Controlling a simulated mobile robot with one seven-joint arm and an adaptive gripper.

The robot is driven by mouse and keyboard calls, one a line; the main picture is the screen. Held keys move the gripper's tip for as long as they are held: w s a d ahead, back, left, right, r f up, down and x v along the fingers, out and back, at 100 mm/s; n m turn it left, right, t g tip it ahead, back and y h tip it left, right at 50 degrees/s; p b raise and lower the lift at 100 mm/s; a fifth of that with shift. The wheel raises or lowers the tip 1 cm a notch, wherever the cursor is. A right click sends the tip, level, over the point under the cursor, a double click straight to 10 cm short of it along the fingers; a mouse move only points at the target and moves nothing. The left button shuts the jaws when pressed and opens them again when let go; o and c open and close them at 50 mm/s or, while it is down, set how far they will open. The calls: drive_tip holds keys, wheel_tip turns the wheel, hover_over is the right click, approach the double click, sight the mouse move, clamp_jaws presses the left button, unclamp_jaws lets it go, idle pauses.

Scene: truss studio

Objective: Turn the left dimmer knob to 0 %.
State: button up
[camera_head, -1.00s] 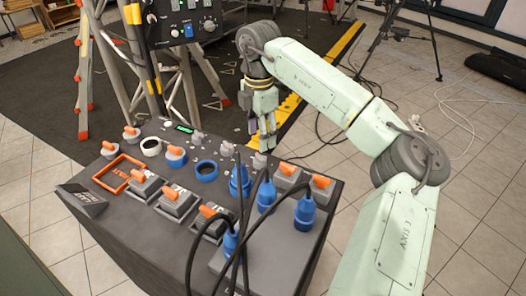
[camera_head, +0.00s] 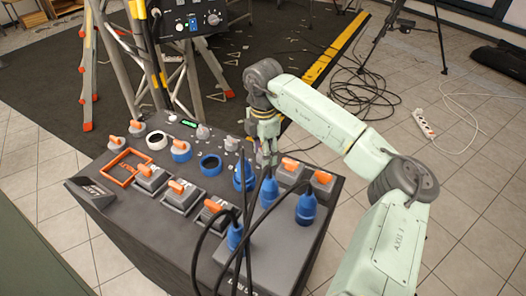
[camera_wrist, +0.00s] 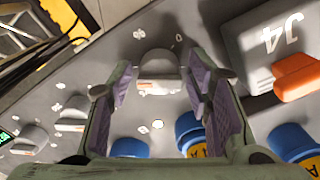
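Three grey dimmer knobs stand in a row near the back edge of the dark control box (camera_head: 118,205). The left knob (camera_head: 203,131), nearest the green display, and the middle knob (camera_head: 231,144) show clear of my gripper in the head view. They also show at the lower left of the wrist view, the left knob (camera_wrist: 30,140) and the middle knob (camera_wrist: 72,115). My gripper (camera_head: 266,160) is down at the right end of the row. In the wrist view its open fingers (camera_wrist: 158,82) stand either side of the right knob (camera_wrist: 159,70); contact is unclear.
Blue plugs with black cables (camera_head: 305,208) rise in front of my gripper. Orange-handled switches (camera_head: 179,192) and blue ring sockets (camera_head: 210,164) fill the box top. A truss stand (camera_head: 110,60) is behind left. Cables lie on the floor behind right.

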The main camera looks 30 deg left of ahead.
drive_tip(key=c, duration=0.9)
